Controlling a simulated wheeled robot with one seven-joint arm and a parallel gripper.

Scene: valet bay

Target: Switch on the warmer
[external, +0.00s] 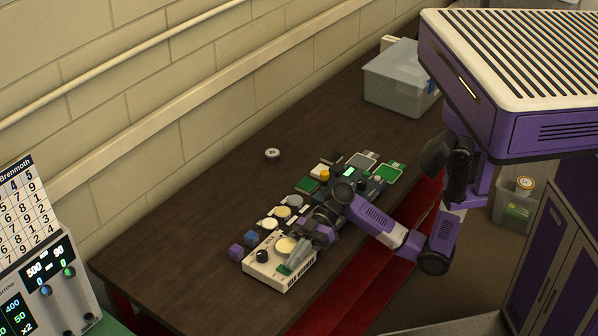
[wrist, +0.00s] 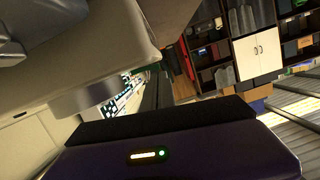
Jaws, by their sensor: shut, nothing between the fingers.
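The warmer appears to be the cream box (external: 269,276) at the near end of the bench, with a black knob (external: 262,256) on its left part and a pale round plate (external: 286,245) on top. My gripper (external: 297,259) is low over the right side of this box, shut and empty. It partly covers the box's top. I cannot tell whether it touches the box. In the wrist view a cream surface (wrist: 90,50) with a short grey cylinder (wrist: 88,99) under it is very close; I cannot tell which part it is. No lit lamp is readable on the box.
A clear bin (external: 398,80) is at the far end. The bench's left side is mostly free, with a small round object (external: 272,154).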

